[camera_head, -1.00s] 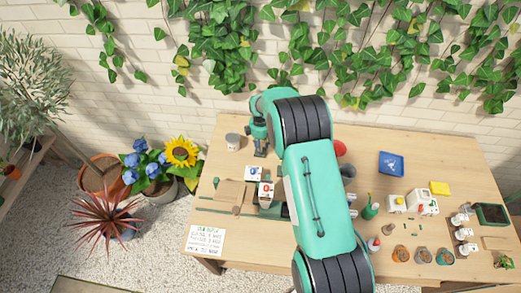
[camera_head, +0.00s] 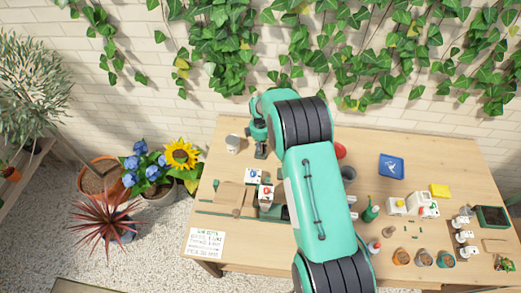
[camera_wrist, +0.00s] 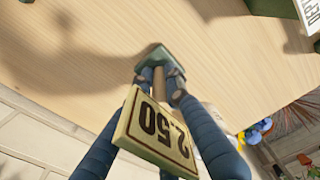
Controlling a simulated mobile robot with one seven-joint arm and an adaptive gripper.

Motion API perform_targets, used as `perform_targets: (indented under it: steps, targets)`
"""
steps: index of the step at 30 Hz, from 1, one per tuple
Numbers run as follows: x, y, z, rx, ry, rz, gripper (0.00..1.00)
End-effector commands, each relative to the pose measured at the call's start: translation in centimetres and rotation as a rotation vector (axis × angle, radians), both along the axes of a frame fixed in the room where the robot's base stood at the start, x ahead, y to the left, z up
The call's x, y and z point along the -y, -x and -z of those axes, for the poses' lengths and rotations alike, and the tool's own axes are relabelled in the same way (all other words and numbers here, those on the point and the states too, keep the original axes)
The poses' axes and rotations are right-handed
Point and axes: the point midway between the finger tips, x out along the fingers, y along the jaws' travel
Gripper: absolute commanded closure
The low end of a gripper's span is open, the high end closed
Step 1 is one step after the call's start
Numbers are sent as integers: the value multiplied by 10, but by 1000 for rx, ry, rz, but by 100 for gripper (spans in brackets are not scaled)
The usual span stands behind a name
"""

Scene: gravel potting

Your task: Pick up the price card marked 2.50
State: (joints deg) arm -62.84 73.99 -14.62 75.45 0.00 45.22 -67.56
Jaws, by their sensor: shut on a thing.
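I cannot tell whether the foot touches the table. In the head view my gripper (camera_head: 262,153) is small, over the back left of the table, and the card cannot be made out there.
The wooden table (camera_head: 375,230) carries a pale cup (camera_head: 233,143), white boxes (camera_head: 253,175) and a written sheet (camera_head: 205,243) on the left. A brick wall with ivy rises behind.

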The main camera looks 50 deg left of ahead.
Motion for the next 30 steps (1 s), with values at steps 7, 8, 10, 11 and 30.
perform_targets:
  steps: [7,8,10,11,30]
  targets:
    - [-1,-1,-24,2,-3,0,100]
    - [-1,-1,-28,2,-4,0,100]
    - [-1,-1,-37,2,-3,0,100]
    - [-1,-1,-41,2,-3,0,100]
    - [-1,0,-95,1,-2,0,100]
